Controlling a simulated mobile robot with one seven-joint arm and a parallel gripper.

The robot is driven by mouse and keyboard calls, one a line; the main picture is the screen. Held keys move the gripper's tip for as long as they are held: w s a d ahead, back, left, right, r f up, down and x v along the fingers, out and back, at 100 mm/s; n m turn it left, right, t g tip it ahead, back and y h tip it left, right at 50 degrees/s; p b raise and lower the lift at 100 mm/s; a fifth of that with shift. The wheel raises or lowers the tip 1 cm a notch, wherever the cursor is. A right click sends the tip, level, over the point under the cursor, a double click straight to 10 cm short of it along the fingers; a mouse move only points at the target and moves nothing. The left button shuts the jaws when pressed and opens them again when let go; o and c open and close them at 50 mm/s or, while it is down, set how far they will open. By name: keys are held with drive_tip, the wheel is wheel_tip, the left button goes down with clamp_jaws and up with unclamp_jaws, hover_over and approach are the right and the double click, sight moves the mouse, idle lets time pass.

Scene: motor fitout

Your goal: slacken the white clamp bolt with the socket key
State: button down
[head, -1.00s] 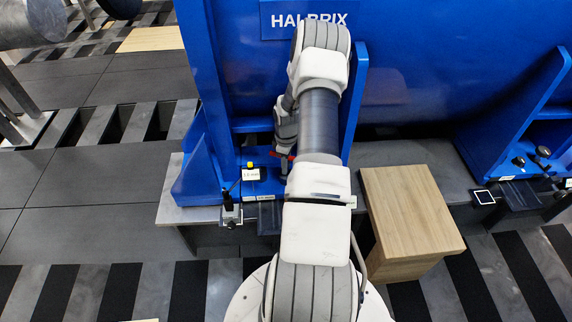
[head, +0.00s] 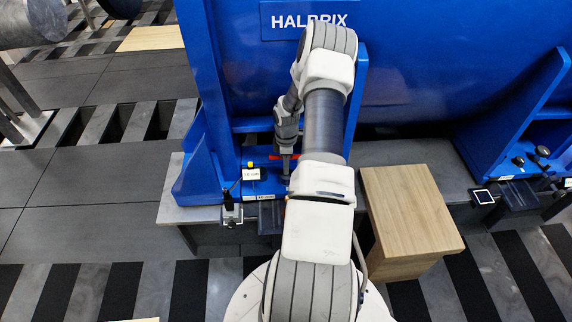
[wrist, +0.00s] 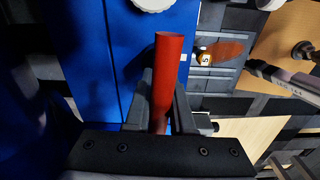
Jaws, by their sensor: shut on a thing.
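My gripper (wrist: 163,96) is shut on the red handle (wrist: 167,62), taken to be the socket key's; the bar sticks out past the grey fingers in the wrist view. The key's socket end is not visible. In the head view my gripper (head: 287,168) hangs low in front of the blue machine's foot, with a bit of the red handle (head: 274,157) showing beside it. A white round part (wrist: 152,4) is cut off by the top edge of the wrist view, apart from the handle. I cannot tell whether it is the white clamp bolt.
The blue machine (head: 420,70) rises behind my arm. A small tagged fixture with a yellow top (head: 250,165) stands left of my gripper. A wooden block (head: 405,205) stands to the right. Another blue foot (head: 530,120) with dark knobs is further right.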

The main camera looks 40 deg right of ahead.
drive_tip(key=shift+n, duration=1.3)
drive_tip(key=shift+r+p, duration=0.1)
drive_tip(key=shift+p, duration=0.2)
drive_tip(key=n, duration=0.2)
drive_tip(key=shift+n, duration=0.4)
drive_tip(key=shift+m, duration=0.3)
drive_tip(key=shift+r+p, duration=0.1)
drive_tip(key=shift+p, duration=0.2)
drive_tip(key=shift+r+p, duration=2.65)
drive_tip(key=shift+r, duration=1.05)
drive_tip(key=shift+f, duration=0.1)
